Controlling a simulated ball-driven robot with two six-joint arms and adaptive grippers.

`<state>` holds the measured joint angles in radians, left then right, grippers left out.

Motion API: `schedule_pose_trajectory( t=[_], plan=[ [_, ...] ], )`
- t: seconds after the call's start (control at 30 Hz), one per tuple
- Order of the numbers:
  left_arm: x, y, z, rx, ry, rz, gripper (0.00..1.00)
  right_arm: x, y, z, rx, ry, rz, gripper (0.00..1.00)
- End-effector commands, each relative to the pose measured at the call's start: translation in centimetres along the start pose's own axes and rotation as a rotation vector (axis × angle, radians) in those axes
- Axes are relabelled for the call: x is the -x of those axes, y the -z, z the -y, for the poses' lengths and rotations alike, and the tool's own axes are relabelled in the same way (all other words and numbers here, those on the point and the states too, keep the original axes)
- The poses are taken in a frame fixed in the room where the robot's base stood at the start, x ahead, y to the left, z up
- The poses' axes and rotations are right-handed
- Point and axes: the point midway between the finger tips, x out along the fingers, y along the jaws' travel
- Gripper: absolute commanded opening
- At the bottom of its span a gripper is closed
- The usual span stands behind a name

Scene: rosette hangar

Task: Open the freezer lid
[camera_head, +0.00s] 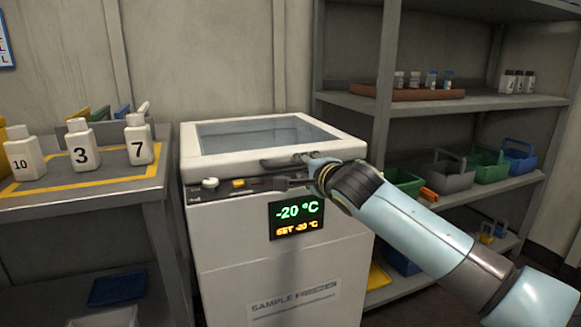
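The white sample freezer (235,250) stands in the middle of the view, with a display reading -20 °C (297,218) on its front. Its lid (222,162), a white frame around a glass window (255,133), lies flat on top and looks shut. A dark handle (278,162) runs along the lid's front edge. My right gripper (303,159) is at the handle's right part, reaching in from the right. Its fingers are small and overlap the handle, so I cannot tell whether they are open or closed around it. My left gripper is not in view.
A side table (95,201) with numbered white bottles (82,147) stands close left of the freezer. Grey shelves (480,102) with vials and coloured baskets (452,172) stand at the right. A wall is behind the freezer. Space above the lid is clear.

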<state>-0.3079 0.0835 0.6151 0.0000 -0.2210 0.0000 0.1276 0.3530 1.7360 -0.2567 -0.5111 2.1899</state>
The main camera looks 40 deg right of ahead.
Motion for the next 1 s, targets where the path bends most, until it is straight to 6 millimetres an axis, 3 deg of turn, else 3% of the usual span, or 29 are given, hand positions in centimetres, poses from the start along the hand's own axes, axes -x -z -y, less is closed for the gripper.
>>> schedule_pose_trajectory(
  t=[0.2,0.4,0.73,0.93,1.0],
  plan=[
    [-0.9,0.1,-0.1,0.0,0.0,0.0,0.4,-4.4,0.0,-0.2,-0.001,-0.001,0.0,0.25],
    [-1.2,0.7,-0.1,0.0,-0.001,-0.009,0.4,-6.7,0.0,-0.1,0.0,-0.001,0.0,0.25],
    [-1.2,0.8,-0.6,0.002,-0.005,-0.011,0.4,-7.0,0.0,-0.1,0.0,-0.001,0.0,0.25],
    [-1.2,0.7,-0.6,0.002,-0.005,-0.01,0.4,-7.0,0.0,-0.1,0.0,-0.002,0.0,0.0],
    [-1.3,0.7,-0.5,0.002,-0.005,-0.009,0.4,-7.0,0.0,-0.1,0.0,-0.002,0.0,0.0]
  ],
)
